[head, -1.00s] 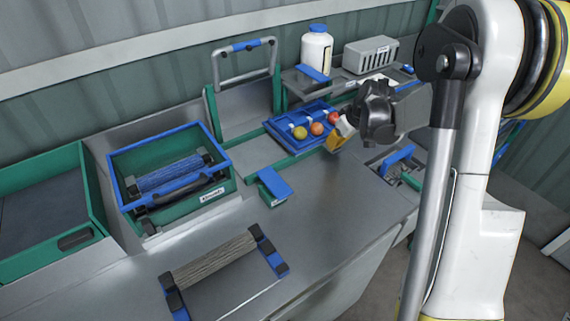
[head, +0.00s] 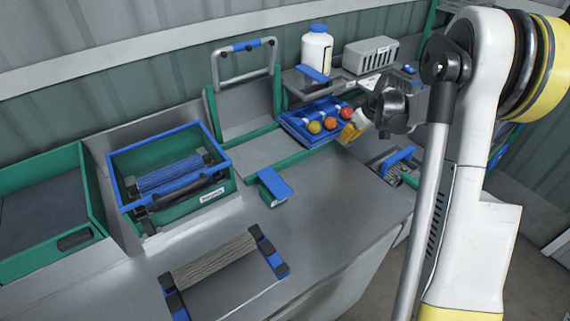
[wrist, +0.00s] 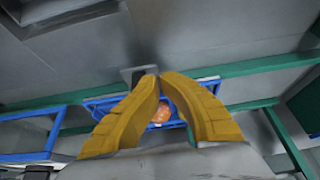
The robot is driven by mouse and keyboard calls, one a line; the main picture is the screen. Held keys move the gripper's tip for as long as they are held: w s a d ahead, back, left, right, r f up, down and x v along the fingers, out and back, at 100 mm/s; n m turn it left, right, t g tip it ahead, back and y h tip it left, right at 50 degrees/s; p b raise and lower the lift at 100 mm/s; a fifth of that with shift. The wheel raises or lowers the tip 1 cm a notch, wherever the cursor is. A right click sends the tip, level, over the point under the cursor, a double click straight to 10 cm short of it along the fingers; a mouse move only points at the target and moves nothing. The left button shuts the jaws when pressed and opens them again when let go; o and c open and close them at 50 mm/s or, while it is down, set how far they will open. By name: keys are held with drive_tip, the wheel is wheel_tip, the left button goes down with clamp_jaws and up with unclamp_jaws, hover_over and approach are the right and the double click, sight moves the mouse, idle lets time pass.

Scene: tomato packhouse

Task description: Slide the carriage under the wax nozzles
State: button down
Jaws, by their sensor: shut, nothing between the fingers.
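The carriage, a blue tray (head: 308,142), sits on green rails (head: 263,160) at the back of the bench, close to the grey shelf (head: 299,84). It holds a yellow, an orange and a red tomato in a row. My gripper (head: 349,133) has yellow fingers, shut and empty, at the carriage's right front end; I cannot tell if they touch it. In the wrist view the fingertips (wrist: 159,77) meet in front of the carriage (wrist: 209,84), with an orange tomato (wrist: 161,113) showing between the fingers. I cannot make out the wax nozzles.
A white bottle (head: 316,50) and a grey slotted box (head: 370,56) stand on the shelf. A raised hinged frame (head: 246,75) is left of it. A green crate with a brush roller (head: 169,173), a small blue-topped block (head: 273,186) and another roller (head: 213,261) occupy the bench.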

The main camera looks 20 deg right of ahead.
drive_tip(key=shift+w+d+f, duration=0.1)
drive_tip(key=shift+w+d, duration=0.2)
drive_tip(key=shift+d, duration=0.4)
drive_tip(key=shift+w+d, duration=0.15)
drive_tip(key=shift+d, duration=0.4)
drive_tip(key=shift+s+a, duration=0.2)
drive_tip(key=shift+a, duration=0.35)
drive_tip(key=shift+s+a, duration=0.15)
drive_tip(key=shift+a, duration=0.4)
drive_tip(key=s+p+v, duration=0.1)
drive_tip(key=p+v, duration=0.3)
drive_tip(key=v, duration=0.4)
drive_tip(key=shift+d, duration=0.4)
drive_tip(key=shift+f, duration=0.15)
